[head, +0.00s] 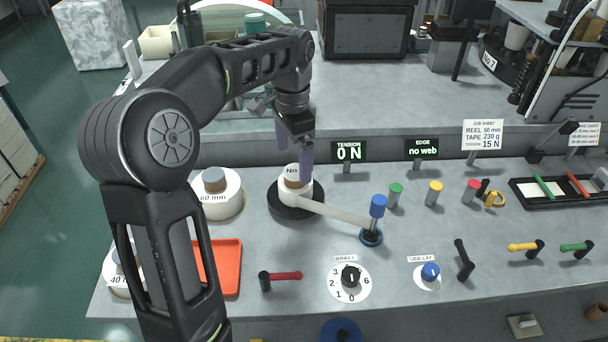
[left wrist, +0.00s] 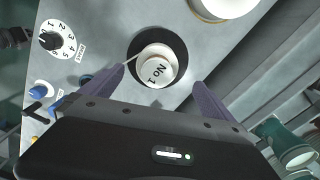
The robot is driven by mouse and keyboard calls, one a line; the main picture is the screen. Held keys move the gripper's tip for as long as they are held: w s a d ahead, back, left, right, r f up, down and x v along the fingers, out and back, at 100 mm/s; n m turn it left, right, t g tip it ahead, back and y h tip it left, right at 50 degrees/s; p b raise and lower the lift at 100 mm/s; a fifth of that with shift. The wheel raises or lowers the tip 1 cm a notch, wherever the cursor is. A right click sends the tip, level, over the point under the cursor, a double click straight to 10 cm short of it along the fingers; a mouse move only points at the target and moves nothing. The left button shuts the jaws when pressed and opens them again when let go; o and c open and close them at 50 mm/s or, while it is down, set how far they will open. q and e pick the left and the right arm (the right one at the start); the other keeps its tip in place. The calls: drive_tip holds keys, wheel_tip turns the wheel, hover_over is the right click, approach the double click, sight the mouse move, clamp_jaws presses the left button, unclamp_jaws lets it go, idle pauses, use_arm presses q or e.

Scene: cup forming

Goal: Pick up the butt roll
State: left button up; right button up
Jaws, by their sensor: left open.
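A small white roll marked No 1 (head: 292,190) sits on a round black disc (head: 282,209) on the grey bench; I take it as the butt roll. A pale strip (head: 340,212) runs from it to a blue-topped post (head: 378,208). My left gripper (head: 296,152) is above the roll, pointing down, its purple fingers apart and nothing between them. In the left wrist view the white roll (left wrist: 157,68) lies on the black disc (left wrist: 177,46), beyond and between the open fingertips (left wrist: 160,80). I cannot tell whether a finger touches it. My right gripper is not in view.
A larger white roll (head: 222,200) stands to the left, another (head: 122,275) at the front left. An orange tray (head: 228,268) lies partly behind my arm. Coloured pegs (head: 434,193), a brake dial (head: 350,280) and levers occupy the right. A TENSION display (head: 349,152) stands behind the roll.

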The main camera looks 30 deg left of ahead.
sight(296, 181)
use_arm(q)
drive_tip(key=shift+s, duration=0.2)
drive_tip(key=shift+w+f, duration=0.1)
drive_tip(key=shift+f, duration=1.2)
drive_tip(key=shift+d+f+p, duration=0.15)
drive_tip(key=shift+f+p, duration=0.1)
drive_tip(key=shift+f, duration=1.05)
drive_tip(key=shift+d+f+p, duration=0.15)
drive_tip(key=shift+f+p, duration=0.05)
drive_tip(key=shift+f, duration=1.1)
drive_tip(key=shift+c, duration=0.5)
drive_tip(key=shift+w, duration=0.1)
drive_tip(key=c, duration=1.5)
drive_tip(key=shift+r, duration=0.1)
wheel_tip(296, 181, up, 10)
drive_tip(key=shift+f, duration=0.1)
